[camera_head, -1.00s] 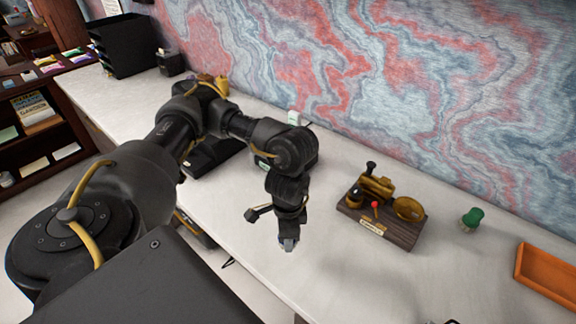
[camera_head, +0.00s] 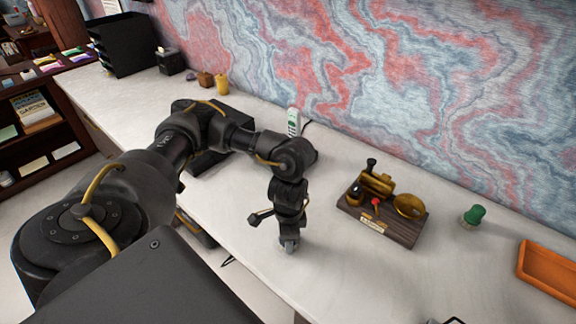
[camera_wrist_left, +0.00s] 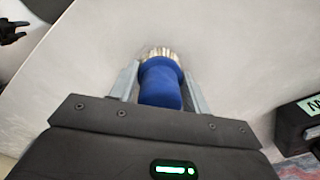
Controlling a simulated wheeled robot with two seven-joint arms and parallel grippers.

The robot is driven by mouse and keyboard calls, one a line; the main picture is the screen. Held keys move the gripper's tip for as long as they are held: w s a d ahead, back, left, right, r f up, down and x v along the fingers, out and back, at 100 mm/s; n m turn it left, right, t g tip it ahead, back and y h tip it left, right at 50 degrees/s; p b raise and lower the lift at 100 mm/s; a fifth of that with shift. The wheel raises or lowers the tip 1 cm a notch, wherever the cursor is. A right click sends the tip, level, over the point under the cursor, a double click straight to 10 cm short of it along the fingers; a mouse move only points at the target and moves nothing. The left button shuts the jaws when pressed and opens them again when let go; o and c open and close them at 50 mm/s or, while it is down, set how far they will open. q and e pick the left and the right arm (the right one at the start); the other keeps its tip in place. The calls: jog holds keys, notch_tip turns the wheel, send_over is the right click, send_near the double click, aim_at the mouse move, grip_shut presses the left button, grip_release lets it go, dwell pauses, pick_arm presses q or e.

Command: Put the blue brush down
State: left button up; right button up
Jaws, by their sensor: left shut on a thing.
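My left gripper (camera_head: 288,247) is low over the pale desk, left of the wooden desk set. In the left wrist view its two fingers (camera_wrist_left: 160,88) are shut on the sides of the blue brush (camera_wrist_left: 161,84). The brush's blue handle faces the camera and its pale bristles (camera_wrist_left: 158,53) point away, toward the desk. I cannot tell whether the bristles touch the desk. In the head view the brush is mostly hidden by the gripper. A dark piece, probably my right gripper (camera_wrist_left: 12,32), shows at the upper left edge of the left wrist view; its fingers are unclear.
The wooden desk set (camera_head: 385,215) with brass parts stands right of my left gripper. Further right are a green object (camera_head: 473,216) and an orange tray (camera_head: 549,268). The desk between gripper and desk set is clear.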

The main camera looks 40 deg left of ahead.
pick_arm(q)
jog(key=o, duration=0.9)
jog(key=shift+f, duration=0.1)
notch_tip(320, 180, up, 12)
jog(key=shift+r+p, duration=0.2)
jog(key=shift+p, duration=0.85)
jog(key=shift+s, duration=0.1)
